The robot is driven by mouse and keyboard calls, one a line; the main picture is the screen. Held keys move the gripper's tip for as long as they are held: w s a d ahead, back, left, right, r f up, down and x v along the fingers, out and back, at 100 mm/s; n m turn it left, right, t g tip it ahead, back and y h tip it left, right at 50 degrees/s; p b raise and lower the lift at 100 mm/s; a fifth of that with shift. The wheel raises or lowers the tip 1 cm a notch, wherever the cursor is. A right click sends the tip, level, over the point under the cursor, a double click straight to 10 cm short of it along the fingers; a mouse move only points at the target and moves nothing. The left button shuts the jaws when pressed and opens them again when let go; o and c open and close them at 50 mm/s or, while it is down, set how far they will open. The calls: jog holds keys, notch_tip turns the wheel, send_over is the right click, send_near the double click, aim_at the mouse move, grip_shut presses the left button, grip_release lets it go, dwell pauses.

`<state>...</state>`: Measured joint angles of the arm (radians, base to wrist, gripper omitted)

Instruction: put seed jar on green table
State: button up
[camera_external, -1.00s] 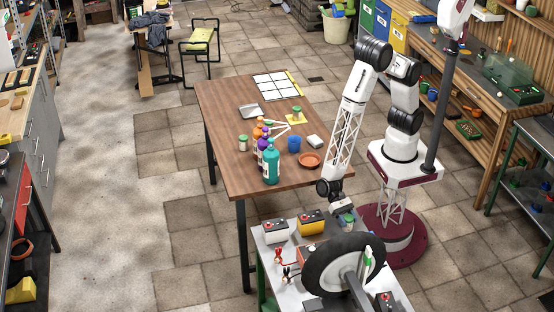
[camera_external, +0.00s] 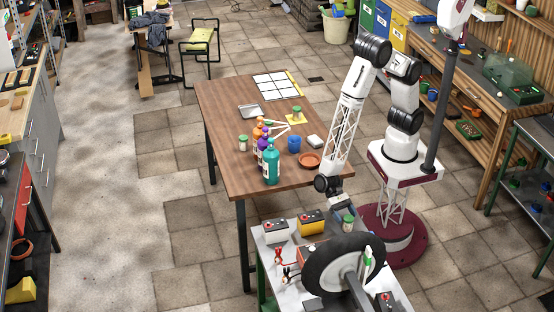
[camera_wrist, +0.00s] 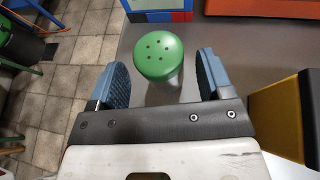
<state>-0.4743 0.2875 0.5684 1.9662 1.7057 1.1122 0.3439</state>
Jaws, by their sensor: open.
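A small jar with a green, holed lid (camera_wrist: 158,54) stands upright between and slightly beyond the tips of my gripper (camera_wrist: 162,78) in the wrist view. The blue finger pads are apart, with gaps on both sides of the lid. In the external view the jar (camera_external: 348,223) stands on a grey-topped table with green legs (camera_external: 262,285), just below my gripper (camera_external: 343,207). The jar's body is mostly hidden under its lid in the wrist view. Similar green-lidded jars stand on the wooden table, one at its left (camera_external: 243,143) and one farther back (camera_external: 296,112).
A yellow-and-black box (camera_external: 311,222) stands left of the jar, with a white-and-dark box (camera_external: 275,231) beside it. A large tyre (camera_external: 325,270) stands close in front. The wooden table (camera_external: 222,100) holds bottles and a blue cup (camera_external: 294,143). Another green-legged table (camera_external: 540,135) stands far right.

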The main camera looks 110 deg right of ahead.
jog(key=v, duration=0.9)
jog(key=shift+d, duration=0.3)
jog(key=shift+r, duration=0.1)
jog(key=shift+r, duration=0.1)
dwell(0.4)
jog(key=s+d+r+n+h, duration=0.3)
jog(key=s+d+r+n, duration=0.15)
jog(key=d+r, duration=0.45)
jog(key=s+d+r+n+h, duration=0.2)
jog(key=s+d+r+n, duration=0.25)
jog(key=d+r, duration=0.4)
jog(key=s+d+r+n+t+h, duration=0.2)
jog(key=s+d+r+n+h, duration=0.1)
jog(key=s+d+r, duration=0.4)
jog(key=s+d+r+n+t+h, duration=0.3)
jog(key=s+d+r+h, duration=0.2)
jog(key=s+d, duration=0.3)
jog(key=d+r, duration=0.1)
jog(key=d, duration=0.2)
jog(key=shift+s+d+r+n, duration=0.3)
jog(key=shift+d+r, duration=0.1)
